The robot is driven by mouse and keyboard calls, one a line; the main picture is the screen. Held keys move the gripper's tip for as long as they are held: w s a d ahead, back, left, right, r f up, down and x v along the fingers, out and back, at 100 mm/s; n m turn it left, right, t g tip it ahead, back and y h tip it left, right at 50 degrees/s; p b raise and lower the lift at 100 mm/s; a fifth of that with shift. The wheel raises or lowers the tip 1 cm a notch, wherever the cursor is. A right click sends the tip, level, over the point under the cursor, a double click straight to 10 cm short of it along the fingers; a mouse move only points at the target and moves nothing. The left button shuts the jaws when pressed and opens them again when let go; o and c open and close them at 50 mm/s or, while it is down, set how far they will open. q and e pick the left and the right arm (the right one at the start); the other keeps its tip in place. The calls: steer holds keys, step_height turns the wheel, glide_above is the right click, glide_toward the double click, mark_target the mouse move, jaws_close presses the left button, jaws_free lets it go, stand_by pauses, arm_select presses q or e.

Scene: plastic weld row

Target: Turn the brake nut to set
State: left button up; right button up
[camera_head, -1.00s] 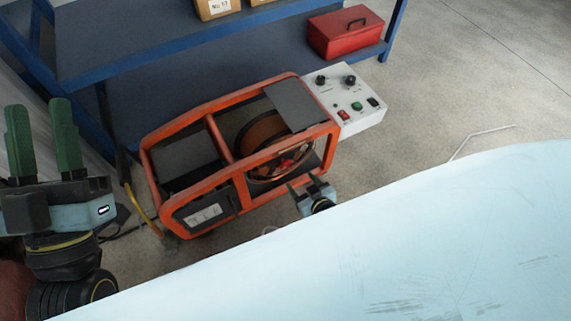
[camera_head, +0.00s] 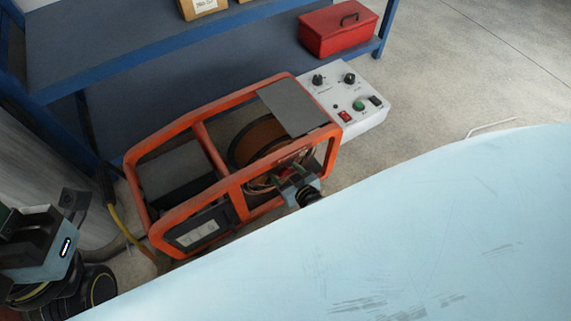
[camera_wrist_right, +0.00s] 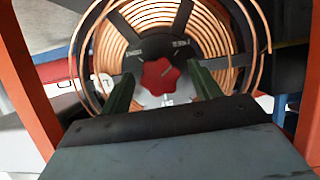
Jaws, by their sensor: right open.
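The brake nut (camera_wrist_right: 160,77) is a red lobed knob at the centre of a black hub, seen in the right wrist view. A spool of copper-coloured wire (camera_wrist_right: 118,45) surrounds the hub. My right gripper (camera_wrist_right: 161,90) is open, with one green finger on each side of the nut and a gap to it. In the head view my right gripper (camera_head: 288,172) is at the side opening of the orange-framed machine (camera_head: 222,190), hiding the nut. My left gripper (camera_head: 35,225) is at the left edge, its fingers mostly out of frame.
A white control box (camera_head: 352,100) with knobs and buttons is at the machine's right end. A blue shelf (camera_head: 110,70) stands behind, with a red toolbox (camera_head: 340,32). Orange frame bars (camera_wrist_right: 30,85) flank my right gripper. A large pale blue surface (camera_head: 400,240) fills the lower right.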

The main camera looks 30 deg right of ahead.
steer(key=c, duration=1)
steer(key=shift+o, duration=0.2)
steer(key=shift+d+m+y, duration=0.15)
steer(key=shift+m+y, duration=1.45)
steer(key=shift+m, duration=0.7)
